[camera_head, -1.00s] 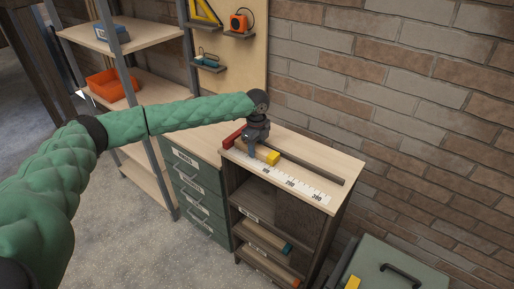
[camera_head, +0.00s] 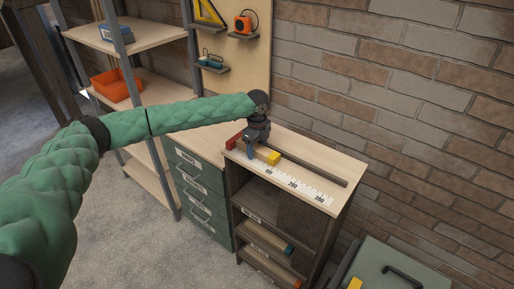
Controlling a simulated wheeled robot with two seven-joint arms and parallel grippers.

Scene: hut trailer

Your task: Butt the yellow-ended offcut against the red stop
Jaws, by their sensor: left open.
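The yellow-ended offcut (camera_head: 272,158) lies on the light wooden top of the bench, its yellow end pointing right, beside the white measuring scale. The red stop (camera_head: 234,143) is at the left end of the dark rail. My left gripper (camera_head: 251,154) is open and points down at the offcut, between its yellow end and the red stop. The gripper hides the offcut's other end, so I cannot tell whether it touches the stop, or whether the fingers touch the offcut. My right gripper is not in view.
The dark rail (camera_head: 318,171) runs along the bench top behind the white scale (camera_head: 296,184). Green drawers (camera_head: 197,190) stand to the left, and a brick wall (camera_head: 420,110) is behind. Shelves with an orange bin (camera_head: 116,85) are at the back left.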

